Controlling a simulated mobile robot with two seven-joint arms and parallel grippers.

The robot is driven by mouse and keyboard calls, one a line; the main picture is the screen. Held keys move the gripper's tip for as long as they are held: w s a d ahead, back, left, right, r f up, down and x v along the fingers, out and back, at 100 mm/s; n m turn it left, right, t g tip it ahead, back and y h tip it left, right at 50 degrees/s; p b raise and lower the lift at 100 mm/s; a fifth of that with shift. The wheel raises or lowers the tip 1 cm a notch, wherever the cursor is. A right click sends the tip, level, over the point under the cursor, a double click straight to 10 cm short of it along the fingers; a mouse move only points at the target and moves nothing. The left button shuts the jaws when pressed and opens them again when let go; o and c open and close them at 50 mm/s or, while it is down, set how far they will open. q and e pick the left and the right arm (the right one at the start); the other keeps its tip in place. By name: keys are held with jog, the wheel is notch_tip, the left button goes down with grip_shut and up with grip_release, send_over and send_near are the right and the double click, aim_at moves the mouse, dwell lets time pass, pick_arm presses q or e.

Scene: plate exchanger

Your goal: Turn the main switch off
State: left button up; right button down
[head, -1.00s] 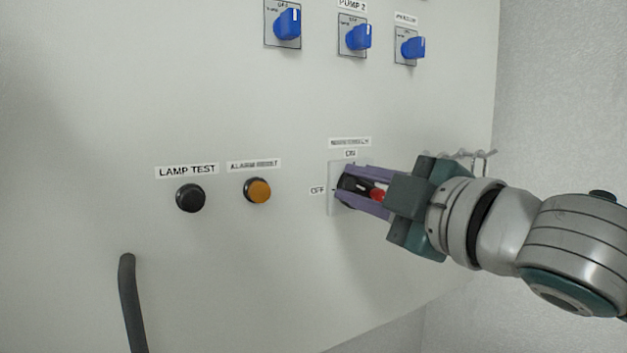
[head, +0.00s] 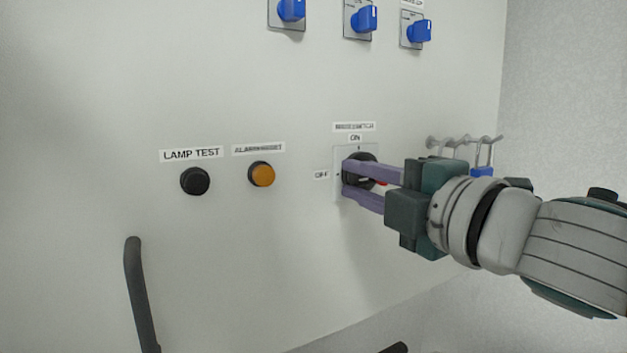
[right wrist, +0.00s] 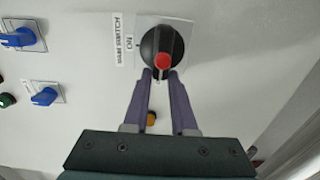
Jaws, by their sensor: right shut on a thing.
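The main switch (head: 361,157) is a black round knob with a red part, on a pale square plate on the cabinet front. The ON label (head: 355,138) is above it and the OFF label (head: 321,174) is to its left. My right gripper (head: 346,181) is at the switch, its purple fingers shut on the knob's grip. In the right wrist view, the fingertips (right wrist: 160,74) lie on either side of the knob's lower part, by the red part (right wrist: 162,62). The fingers partly cover the knob in the head view, so its pointing direction is unclear. My left gripper is not in view.
To the left are the black lamp test button (head: 195,181) and an orange button (head: 261,174). Blue knobs (head: 364,19) are above. Hooks (head: 462,141) stick out at the right edge behind my gripper. A dark bar handle (head: 138,290) is at lower left.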

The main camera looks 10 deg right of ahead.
jog(key=shift+w+d+f, duration=0.15)
jog(key=shift+d, duration=0.2)
jog(key=c, duration=0.8)
grip_release()
jog(key=shift+o, duration=0.4)
jog(key=shift+a, duration=0.1)
jog(key=b+v, duration=0.4)
jog(key=v, duration=0.6)
